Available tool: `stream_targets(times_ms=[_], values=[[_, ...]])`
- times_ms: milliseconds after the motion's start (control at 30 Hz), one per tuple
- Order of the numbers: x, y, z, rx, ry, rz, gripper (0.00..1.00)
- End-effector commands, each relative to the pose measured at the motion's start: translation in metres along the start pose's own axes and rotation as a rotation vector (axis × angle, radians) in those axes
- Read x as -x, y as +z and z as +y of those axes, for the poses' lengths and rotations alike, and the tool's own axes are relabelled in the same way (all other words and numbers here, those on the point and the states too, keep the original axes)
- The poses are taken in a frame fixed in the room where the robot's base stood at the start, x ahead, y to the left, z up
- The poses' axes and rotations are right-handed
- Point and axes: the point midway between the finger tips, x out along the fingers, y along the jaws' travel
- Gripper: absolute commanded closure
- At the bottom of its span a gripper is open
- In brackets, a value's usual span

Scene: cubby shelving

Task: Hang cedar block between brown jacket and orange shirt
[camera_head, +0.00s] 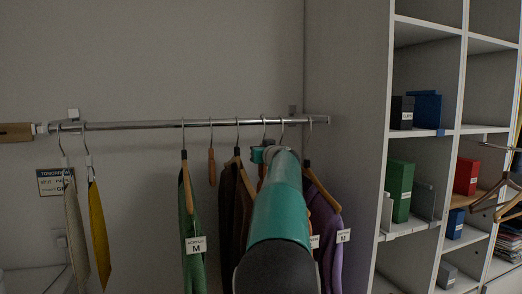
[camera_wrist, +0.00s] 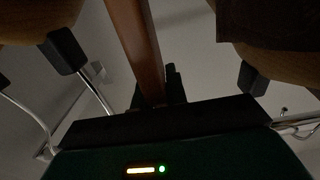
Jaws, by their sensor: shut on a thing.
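My gripper (camera_head: 270,154) is at the rail, mostly hidden behind my teal arm. In the wrist view a reddish-brown wooden bar (camera_wrist: 137,45), which looks like the cedar block, stands up from the dark jaws, which are shut on it. The brown jacket (camera_head: 230,220) hangs on a wooden hanger just left of my arm. A similar small wooden block (camera_head: 211,166) hangs between the green garment (camera_head: 189,235) and the brown jacket. I cannot make out the orange shirt; my arm covers that part of the rail.
The metal rail (camera_head: 150,124) runs along the wall. A purple garment (camera_head: 328,245) hangs right of my arm. Yellow (camera_head: 99,235) and beige (camera_head: 74,235) items hang at far left. White cubby shelving (camera_head: 427,136) stands at right. The rail's left-middle stretch is free.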

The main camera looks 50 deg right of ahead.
Motion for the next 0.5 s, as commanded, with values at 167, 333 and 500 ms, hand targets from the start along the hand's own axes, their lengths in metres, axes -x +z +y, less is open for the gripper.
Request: stream_targets(times_ms=[167, 333, 500], values=[[0.0001, -0.0004, 0.0000, 0.000, 0.000, 0.001, 0.60], [0.0001, -0.0004, 0.0001, 0.000, 0.000, 0.000, 0.60], [0.0029, -0.0009, 0.0003, 0.000, 0.000, 0.001, 0.60]])
